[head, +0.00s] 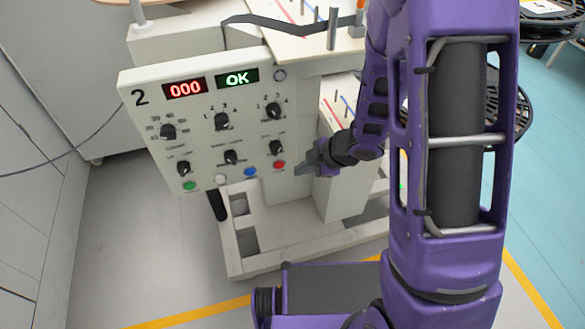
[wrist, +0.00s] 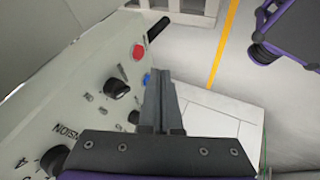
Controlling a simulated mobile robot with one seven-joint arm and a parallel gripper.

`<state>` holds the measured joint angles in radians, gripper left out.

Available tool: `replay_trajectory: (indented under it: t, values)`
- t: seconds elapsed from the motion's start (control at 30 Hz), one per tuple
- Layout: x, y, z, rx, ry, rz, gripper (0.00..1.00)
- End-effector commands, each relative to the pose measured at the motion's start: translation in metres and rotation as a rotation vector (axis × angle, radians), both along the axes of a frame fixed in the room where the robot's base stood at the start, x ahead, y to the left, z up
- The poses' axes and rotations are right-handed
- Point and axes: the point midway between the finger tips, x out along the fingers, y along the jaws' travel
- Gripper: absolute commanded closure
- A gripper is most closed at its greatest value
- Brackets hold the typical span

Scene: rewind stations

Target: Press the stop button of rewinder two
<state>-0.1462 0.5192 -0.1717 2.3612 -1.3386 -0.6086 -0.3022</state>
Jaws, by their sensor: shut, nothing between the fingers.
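Rewinder two's control panel (head: 200,125), a pale box marked 2, stands left of my arm in the head view. Along its lower edge are a green, a white, a blue and a red button. The red button (head: 279,165) is the rightmost. My gripper (head: 298,170) is shut and empty, its fingertips just right of the red button. In the wrist view, a red button (wrist: 138,51) shows on the panel, up and left of my gripper's shut fingertips (wrist: 160,72). A blue button (wrist: 147,79) is partly hidden beside the fingers. I cannot see any contact.
Several black knobs stick out above the buttons. A black handle (head: 217,205) hangs below the panel. The pale machine frame (head: 300,245) stands on the floor, near yellow floor lines.

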Motion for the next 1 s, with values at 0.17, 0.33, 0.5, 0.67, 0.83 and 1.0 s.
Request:
replay_trajectory:
  t: [0.17,0.33,0.5,0.67,0.83,1.0]
  values:
    - [-0.008,-0.012,0.021,-0.001,-0.001,-0.001,1.00]
    - [-0.011,-0.015,0.024,0.000,0.001,0.000,1.00]
    - [-0.011,-0.015,0.024,0.000,0.002,0.001,1.00]
    - [-0.011,-0.015,0.024,0.000,0.001,0.000,1.00]
    - [-0.011,-0.015,0.024,0.000,0.001,0.000,1.00]
    - [-0.011,-0.015,0.024,0.000,0.001,0.000,1.00]
